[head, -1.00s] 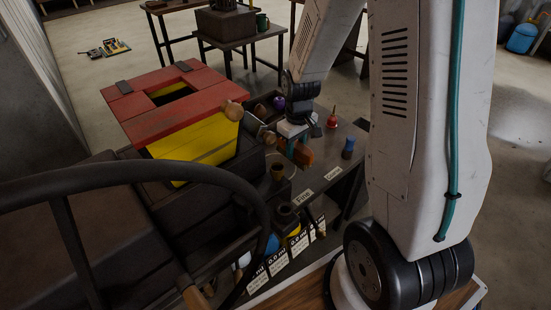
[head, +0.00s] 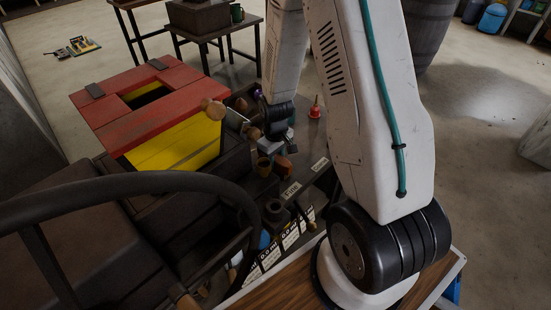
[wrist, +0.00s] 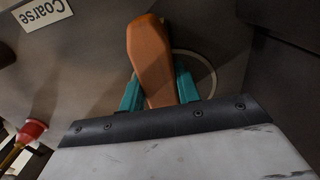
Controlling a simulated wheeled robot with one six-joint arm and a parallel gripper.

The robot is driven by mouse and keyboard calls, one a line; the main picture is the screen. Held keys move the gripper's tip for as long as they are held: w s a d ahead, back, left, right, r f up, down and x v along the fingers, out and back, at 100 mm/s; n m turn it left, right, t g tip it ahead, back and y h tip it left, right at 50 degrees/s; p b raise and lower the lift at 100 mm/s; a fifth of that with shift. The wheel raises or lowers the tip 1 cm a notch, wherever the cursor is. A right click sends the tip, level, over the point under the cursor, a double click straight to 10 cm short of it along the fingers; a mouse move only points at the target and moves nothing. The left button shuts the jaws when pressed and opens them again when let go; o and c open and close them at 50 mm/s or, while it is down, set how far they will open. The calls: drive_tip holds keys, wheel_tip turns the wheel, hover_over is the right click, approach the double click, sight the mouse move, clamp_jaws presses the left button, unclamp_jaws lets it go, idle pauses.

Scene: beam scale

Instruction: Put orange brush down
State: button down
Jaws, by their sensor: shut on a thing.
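The orange brush (wrist: 150,55) is held between the teal fingers of my gripper (wrist: 160,92) in the wrist view. It points away from the palm, over a thin pale ring (wrist: 212,72) marked on the dark bench top. Whether the brush touches the bench I cannot tell. In the head view my gripper (head: 276,158) is low over the bench, just right of a brown cup (head: 264,167). Only a small part of the orange brush (head: 282,164) shows there; the gripper and wrist hide the rest.
A "Coarse" label (wrist: 40,12) lies on the bench near the ring. A red cone-topped item (head: 315,111) stands behind and right of the gripper. A red and yellow box (head: 180,145) is at left. Dark cups and compartments crowd the bench's left side.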

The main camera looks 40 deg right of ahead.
sight(276, 156)
drive_tip(key=c, duration=1)
unclamp_jaws()
drive_tip(key=shift+f, duration=0.1)
wheel_tip(276, 156, up, 12)
drive_tip(key=shift+r, duration=0.15)
drive_tip(key=shift+s, duration=0.1)
